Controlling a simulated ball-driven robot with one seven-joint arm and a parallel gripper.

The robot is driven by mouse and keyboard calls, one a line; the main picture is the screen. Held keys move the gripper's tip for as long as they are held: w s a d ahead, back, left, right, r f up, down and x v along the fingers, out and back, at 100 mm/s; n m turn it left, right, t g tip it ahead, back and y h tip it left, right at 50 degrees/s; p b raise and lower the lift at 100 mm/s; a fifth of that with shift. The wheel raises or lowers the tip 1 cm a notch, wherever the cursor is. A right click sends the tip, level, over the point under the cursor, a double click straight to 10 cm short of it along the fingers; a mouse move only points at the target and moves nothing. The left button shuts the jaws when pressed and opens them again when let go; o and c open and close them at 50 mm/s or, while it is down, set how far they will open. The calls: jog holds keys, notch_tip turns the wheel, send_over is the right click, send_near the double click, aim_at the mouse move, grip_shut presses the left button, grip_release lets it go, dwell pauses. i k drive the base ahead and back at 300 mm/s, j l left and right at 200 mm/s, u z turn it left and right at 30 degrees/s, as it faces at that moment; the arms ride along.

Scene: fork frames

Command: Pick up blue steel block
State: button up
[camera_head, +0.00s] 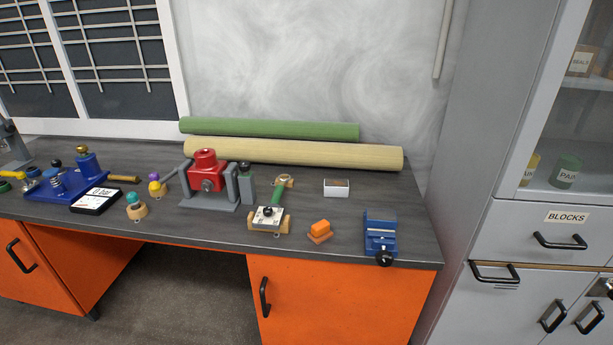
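A blue metal block-shaped piece (381,226), shaped like a small vise with a pale jaw band and a dark round knob at its front, stands near the right front edge of the workbench. A larger blue fixture (62,184) with a brass-coloured knob stands at the left of the bench. No plain blue block shows apart from these, so I cannot tell for sure which is the blue steel block. My gripper is not in view.
The dark workbench top (345,223) also holds a red device on a grey stand (207,171), an orange block (320,231), a white box (337,188) and two long rolls at the back. A grey cabinet (540,220) borders the right side.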

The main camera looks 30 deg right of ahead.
aim_at(380, 220)
jog(key=i+j+z, duration=0.2)
jog(key=z, duration=0.25)
jog(key=i+j+z, duration=0.1)
jog(key=j+z, duration=0.15)
jog(key=z, duration=0.15)
